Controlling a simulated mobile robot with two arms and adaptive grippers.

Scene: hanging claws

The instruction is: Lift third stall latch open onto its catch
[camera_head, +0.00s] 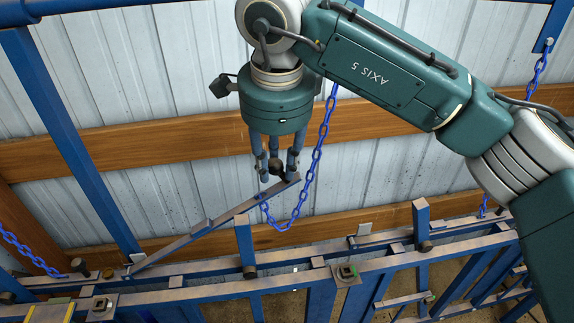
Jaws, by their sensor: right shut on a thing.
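A long latch bar (215,222), blue with a worn metal top edge, slants up to the right from its low left end at the stall rail. Its raised right end carries a dark knob (277,167). My right gripper (277,174) reaches down from above and is shut on this knob, with fingers on both sides of it. A blue chain (318,150) hangs in a loop and meets the bar near its raised end. I cannot make out the catch clearly. My left gripper is not in view.
Blue stall rails (330,276) run across the bottom, with upright posts (421,222) standing up from them. A slanted blue beam (75,140) stands at the left. More blue chains hang at the left (32,254) and right (538,70). A corrugated wall with wooden boards (150,141) lies behind.

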